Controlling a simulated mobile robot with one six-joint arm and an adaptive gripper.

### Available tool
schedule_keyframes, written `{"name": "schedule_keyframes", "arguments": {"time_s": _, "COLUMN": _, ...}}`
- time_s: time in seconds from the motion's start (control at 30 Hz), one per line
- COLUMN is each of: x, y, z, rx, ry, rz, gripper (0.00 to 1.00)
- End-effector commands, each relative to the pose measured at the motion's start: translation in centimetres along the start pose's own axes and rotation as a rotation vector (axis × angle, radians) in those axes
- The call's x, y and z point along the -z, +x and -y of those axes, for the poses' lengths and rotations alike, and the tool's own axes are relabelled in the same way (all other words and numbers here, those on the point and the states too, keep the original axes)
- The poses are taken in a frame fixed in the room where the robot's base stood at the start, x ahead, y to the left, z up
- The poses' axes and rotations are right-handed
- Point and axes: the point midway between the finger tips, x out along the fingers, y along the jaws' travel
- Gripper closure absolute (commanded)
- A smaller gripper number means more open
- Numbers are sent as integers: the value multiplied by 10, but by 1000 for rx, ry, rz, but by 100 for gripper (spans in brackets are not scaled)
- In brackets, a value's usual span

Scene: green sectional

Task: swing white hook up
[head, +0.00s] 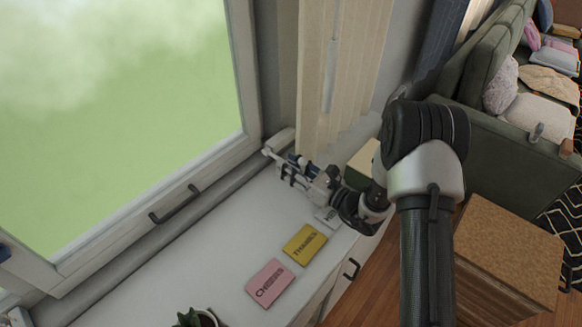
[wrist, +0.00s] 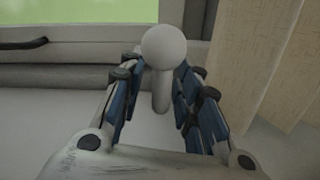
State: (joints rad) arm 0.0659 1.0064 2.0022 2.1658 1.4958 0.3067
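The white hook shows in the wrist view as a round white knob (wrist: 164,46) on a short pale stem. It lies between the two blue-padded fingers of my gripper (wrist: 160,76), with visible gaps beside the stem, so the fingers look open around it. In the head view my gripper (head: 289,168) is above the far end of the white sill, beside the window frame's corner. The hook's light tip (head: 268,153) pokes out past the fingers there. The fingers hide most of the hook in the head view, so its base does not show.
The window (head: 120,100) with a dark handle (head: 175,204) is on the left. Beige vertical blinds (head: 345,70) hang close to the right of my gripper. A yellow card (head: 304,244), a pink card (head: 270,283) and a potted plant (head: 198,318) are on the sill (head: 215,245).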

Motion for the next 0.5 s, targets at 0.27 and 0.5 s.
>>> {"name": "schedule_keyframes", "arguments": {"time_s": 0.27, "x": 0, "y": 0, "z": 0, "rx": 0, "ry": 0, "rz": 0, "gripper": 79}}
{"name": "schedule_keyframes", "arguments": {"time_s": 0.5, "x": 0, "y": 0, "z": 0, "rx": 0, "ry": 0, "rz": 0, "gripper": 95}}
